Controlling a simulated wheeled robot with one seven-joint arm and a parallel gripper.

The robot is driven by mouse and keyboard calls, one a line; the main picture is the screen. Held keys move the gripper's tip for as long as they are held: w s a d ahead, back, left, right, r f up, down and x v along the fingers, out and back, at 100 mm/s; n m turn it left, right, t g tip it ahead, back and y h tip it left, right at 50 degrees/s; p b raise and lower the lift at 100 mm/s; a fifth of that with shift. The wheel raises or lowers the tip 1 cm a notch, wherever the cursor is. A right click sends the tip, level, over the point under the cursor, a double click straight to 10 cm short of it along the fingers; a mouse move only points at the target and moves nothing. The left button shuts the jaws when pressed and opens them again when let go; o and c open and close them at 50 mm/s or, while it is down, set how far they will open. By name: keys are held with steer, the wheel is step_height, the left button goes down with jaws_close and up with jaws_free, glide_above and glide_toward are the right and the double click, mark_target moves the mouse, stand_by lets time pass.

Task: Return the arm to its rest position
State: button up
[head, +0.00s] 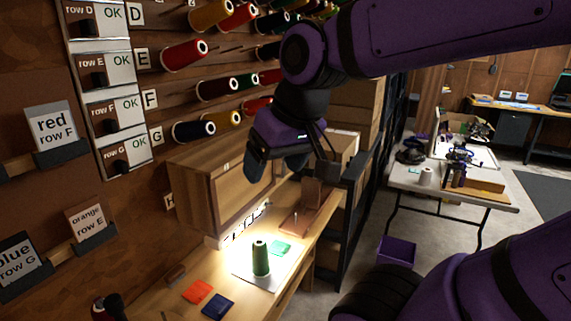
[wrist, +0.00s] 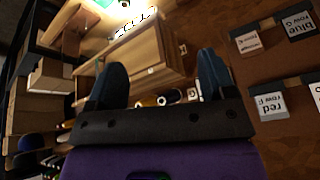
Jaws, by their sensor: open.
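My arm is purple and reaches in from the upper right in the head view. My gripper (head: 290,172) hangs in front of the wooden cabinet, above the workbench. In the wrist view its two blue-grey fingers (wrist: 160,75) stand wide apart with nothing between them. Beyond the fingers, the wooden cabinet (wrist: 140,55) and some spools show in that view. The gripper appears apart from the cabinet and the spools, though the exact gap is hard to tell.
Thread spools (head: 184,54) sit on pegs along the wall. A green spool (head: 260,258) stands upright on the lit workbench (head: 165,300), near red, blue and green swatches. A purple bin (head: 397,251) is on the floor. A white table (head: 450,185) holds equipment at right.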

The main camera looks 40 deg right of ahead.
steer(key=shift+s+a+r+n+h, duration=0.1)
steer(key=shift+s+r+n+h, duration=0.1)
steer(key=shift+s, duration=0.5)
steer(key=shift+s+r+n+h, duration=0.1)
steer(key=shift+s+n, duration=0.1)
steer(key=shift+s, duration=0.45)
